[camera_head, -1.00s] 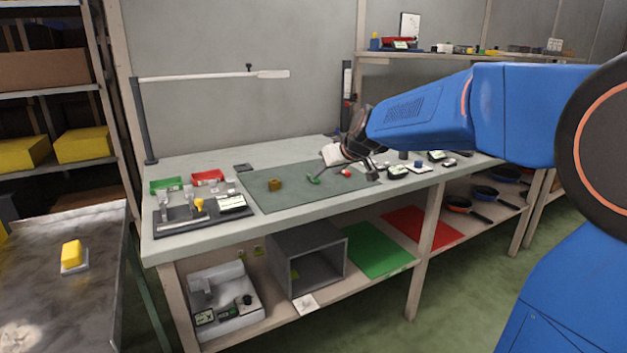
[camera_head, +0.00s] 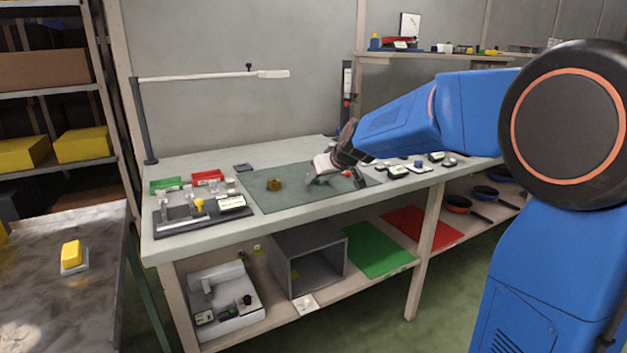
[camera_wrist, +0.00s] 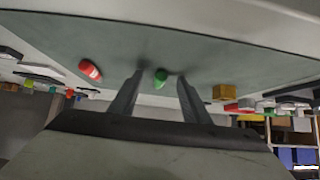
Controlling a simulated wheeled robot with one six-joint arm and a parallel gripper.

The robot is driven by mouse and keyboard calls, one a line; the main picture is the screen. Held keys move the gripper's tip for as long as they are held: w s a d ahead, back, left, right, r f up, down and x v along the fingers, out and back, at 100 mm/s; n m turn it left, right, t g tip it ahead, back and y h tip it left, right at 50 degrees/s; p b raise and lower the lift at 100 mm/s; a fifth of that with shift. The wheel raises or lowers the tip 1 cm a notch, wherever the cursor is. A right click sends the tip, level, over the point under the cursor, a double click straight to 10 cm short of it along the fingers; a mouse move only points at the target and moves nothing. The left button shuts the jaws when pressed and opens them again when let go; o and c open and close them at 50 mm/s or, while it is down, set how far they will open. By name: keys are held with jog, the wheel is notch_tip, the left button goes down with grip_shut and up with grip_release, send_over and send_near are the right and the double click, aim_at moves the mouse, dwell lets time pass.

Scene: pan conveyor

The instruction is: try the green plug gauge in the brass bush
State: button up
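The green plug gauge (camera_wrist: 161,78) lies on the grey-green mat in the wrist view, between my two fingers and beyond their tips. In the head view only a bit of green (camera_head: 318,181) shows beside my gripper (camera_head: 335,185). The brass bush (camera_head: 275,184) stands on the mat to the left of my gripper; in the wrist view it is a brass block (camera_wrist: 225,91) right of the fingers. In the wrist view my gripper (camera_wrist: 158,75) is open, with nothing held. Whether the fingers touch the mat cannot be told.
A red plug gauge (camera_wrist: 90,69) lies on the mat (camera_head: 290,203), left of my fingers in the wrist view. Green (camera_head: 166,185) and red (camera_head: 208,177) trays and a dark fixture (camera_head: 185,218) stand left of the mat. Gauges with displays (camera_head: 398,171) stand right of it.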

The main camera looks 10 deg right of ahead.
grip_shut()
jog(key=shift+w+a+r+m+g+h, duration=0.3)
jog(key=shift+a+r+m+h, duration=0.1)
jog(key=shift+a+m+h, duration=0.1)
